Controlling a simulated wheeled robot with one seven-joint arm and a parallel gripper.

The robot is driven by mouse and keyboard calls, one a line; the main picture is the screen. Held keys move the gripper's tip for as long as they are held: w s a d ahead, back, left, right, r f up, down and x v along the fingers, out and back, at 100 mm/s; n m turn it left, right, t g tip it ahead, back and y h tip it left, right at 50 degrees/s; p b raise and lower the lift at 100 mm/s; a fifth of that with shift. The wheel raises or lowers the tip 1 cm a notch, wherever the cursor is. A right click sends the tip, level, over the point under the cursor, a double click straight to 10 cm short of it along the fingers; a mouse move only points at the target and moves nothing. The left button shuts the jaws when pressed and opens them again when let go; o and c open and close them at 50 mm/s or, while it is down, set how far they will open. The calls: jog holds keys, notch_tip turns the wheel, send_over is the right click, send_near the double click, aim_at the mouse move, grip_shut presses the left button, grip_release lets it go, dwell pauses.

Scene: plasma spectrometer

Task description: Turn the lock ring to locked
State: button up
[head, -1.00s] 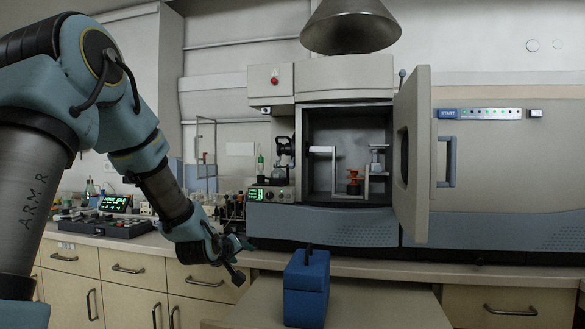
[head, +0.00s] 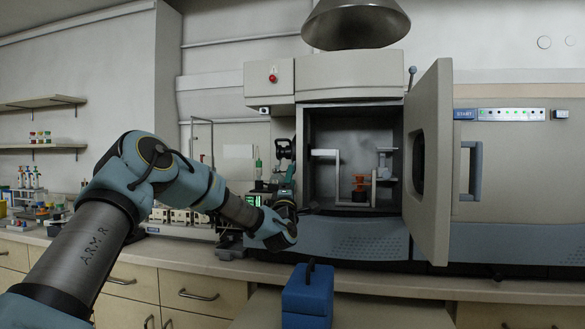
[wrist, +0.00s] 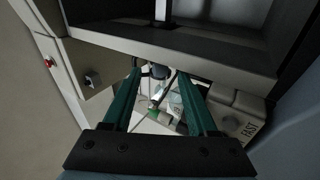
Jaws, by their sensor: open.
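An orange and dark ring-shaped part (head: 359,183), possibly the lock ring, sits upright on a stand inside the open chamber (head: 325,140) of the instrument. I cannot read its locked or unlocked position. My gripper (head: 287,184) is outside the chamber, at its lower left front edge, partly hidden by my wrist. In the wrist view its two teal fingers (wrist: 159,76) are spread apart with nothing held between them. The chamber opening (wrist: 170,45) lies beyond the fingertips at the top of that view. The orange part does not show clearly there.
The chamber door (head: 436,165) stands swung open to the right. A small unit with a green display (head: 256,199) is beside my gripper. A blue case (head: 307,295) stands on the lower surface in front. A fume hood (head: 355,25) hangs above.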

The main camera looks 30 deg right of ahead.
jog(key=shift+p+x, duration=0.6)
jog(key=shift+x, duration=1.7)
grip_shut()
